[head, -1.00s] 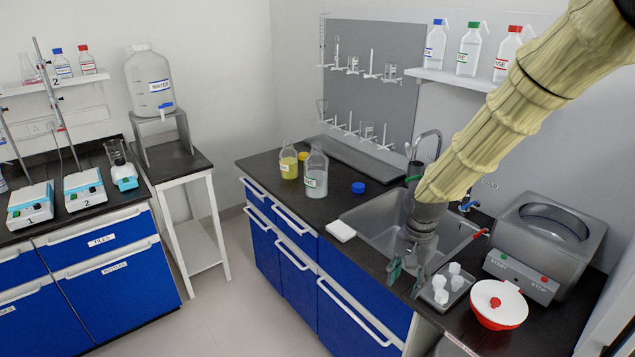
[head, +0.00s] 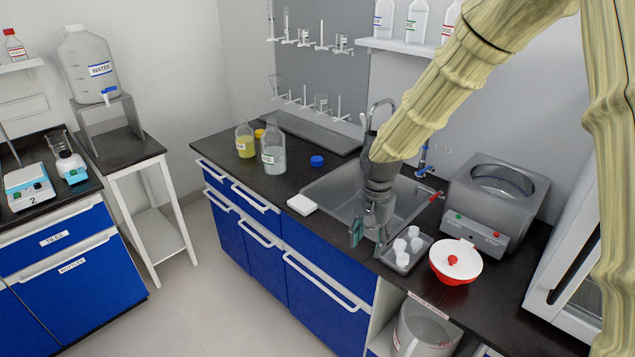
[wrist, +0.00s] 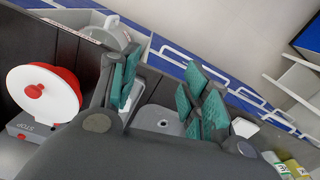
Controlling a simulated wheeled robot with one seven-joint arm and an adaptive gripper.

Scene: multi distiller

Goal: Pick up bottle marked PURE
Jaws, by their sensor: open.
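A clear glass bottle (head: 273,150) with a small green-lettered label stands upright on the dark counter, left of the sink. Its lettering is too small to read surely; it also shows at the lower right of the wrist view (wrist: 274,160). A bottle of yellow liquid (head: 245,143) stands just left of it and also shows in the wrist view (wrist: 297,168). My gripper (head: 368,238) is open and empty, pointing down over the sink's front edge, well right of both bottles. Its green-padded fingers are spread in the wrist view (wrist: 160,88).
The sink (head: 326,188), a white pad (head: 302,204), a blue cap (head: 317,160) and a tray of small white cups (head: 398,262) lie around my gripper. A red-and-white bowl (head: 466,273) and a steel bath (head: 495,210) stand right. Several labelled bottles (head: 416,22) stand on the wall shelf.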

